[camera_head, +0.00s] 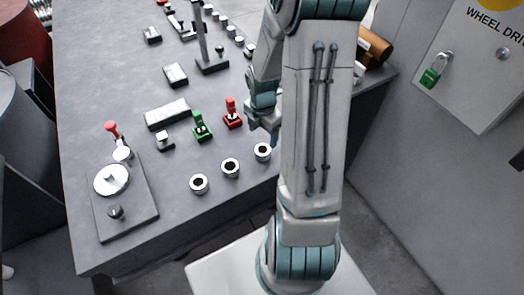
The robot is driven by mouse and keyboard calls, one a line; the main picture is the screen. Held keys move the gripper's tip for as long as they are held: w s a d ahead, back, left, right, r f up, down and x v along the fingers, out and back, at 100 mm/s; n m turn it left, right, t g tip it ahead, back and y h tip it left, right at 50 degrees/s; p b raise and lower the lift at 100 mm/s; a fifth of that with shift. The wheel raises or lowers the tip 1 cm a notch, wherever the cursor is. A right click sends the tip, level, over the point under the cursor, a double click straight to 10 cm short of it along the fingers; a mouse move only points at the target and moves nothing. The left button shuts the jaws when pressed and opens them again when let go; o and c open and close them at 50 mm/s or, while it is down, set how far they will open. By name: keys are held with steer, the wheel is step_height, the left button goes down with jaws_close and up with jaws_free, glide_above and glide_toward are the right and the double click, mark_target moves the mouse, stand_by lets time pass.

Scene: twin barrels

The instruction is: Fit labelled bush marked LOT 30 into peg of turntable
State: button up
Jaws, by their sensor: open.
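Three grey bushes stand in a slanting row near the table's front edge: a left one (199,190), a middle one (230,174) and a right one (263,158). Each has a dark bore; I cannot read any label, so I cannot tell which is LOT 30. The turntable (102,188) is a pale round disc on a dark base plate at the front left. A short peg (113,176) stands at its middle. My gripper (259,122) is open above the table, just behind the right bush in the picture. My arm hides part of it. I see nothing between its fingers.
A red-knobbed lever (112,129) and a dark knob (116,212) flank the turntable. Green (202,130) and red (232,116) toggle devices and a grey block (167,114) stand behind the bushes. A post (201,40) rises farther back. Table between turntable and bushes is clear.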

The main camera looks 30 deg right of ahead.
mark_target(262, 149)
step_height(262, 149, down, 3)
steer(key=shift+r, duration=0.1)
steer(key=f, duration=0.3)
steer(key=shift+s+a+f, duration=0.2)
steer(key=shift+s+f, duration=0.1)
steer(key=shift+f, duration=0.8)
steer(key=shift+w, duration=0.1)
steer(key=c, duration=1.3)
